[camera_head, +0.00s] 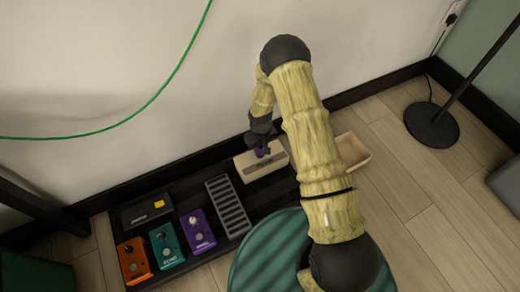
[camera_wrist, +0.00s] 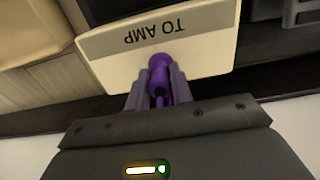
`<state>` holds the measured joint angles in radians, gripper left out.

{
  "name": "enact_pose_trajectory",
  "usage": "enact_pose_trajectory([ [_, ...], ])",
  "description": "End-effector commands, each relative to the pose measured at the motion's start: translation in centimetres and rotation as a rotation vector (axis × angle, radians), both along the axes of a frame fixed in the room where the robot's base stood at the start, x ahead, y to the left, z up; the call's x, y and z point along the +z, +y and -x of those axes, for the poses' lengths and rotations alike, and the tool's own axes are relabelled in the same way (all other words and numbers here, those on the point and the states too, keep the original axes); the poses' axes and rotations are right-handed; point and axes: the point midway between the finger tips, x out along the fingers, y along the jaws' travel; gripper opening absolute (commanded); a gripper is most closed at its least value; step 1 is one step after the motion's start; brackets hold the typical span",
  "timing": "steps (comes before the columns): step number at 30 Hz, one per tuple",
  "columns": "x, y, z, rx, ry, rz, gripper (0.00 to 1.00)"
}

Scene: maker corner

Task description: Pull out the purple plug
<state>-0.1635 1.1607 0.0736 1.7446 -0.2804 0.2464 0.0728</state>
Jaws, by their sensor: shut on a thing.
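The purple plug (camera_wrist: 159,72) shows in the wrist view between the two fingers of my gripper (camera_wrist: 158,90). In the head view the plug (camera_head: 260,153) is a small purple spot below my gripper (camera_head: 262,146), at the cream box (camera_head: 268,172). My gripper is shut on the plug. The fingers and my arm hide part of it.
The dark pedalboard holds an orange pedal (camera_head: 133,262), a teal pedal (camera_head: 166,246), a purple pedal (camera_head: 198,231), a black pedal (camera_head: 147,211) and a ribbed grey pedal (camera_head: 228,206). A cream tray (camera_head: 352,152) lies right of my arm. A green cable (camera_head: 150,103) hangs along the wall.

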Motion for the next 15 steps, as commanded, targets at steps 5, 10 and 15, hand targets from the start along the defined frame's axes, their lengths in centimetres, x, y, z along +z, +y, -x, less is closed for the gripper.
enact_pose_trajectory([
  [5, 0.8, 0.2, 0.0, 0.004, 0.000, 0.000, 0.00],
  [10, 1.3, 0.3, 0.1, 0.006, 0.000, 0.000, 0.00],
  [15, 1.9, 0.3, 0.1, 0.006, 0.000, 0.000, 0.00],
])
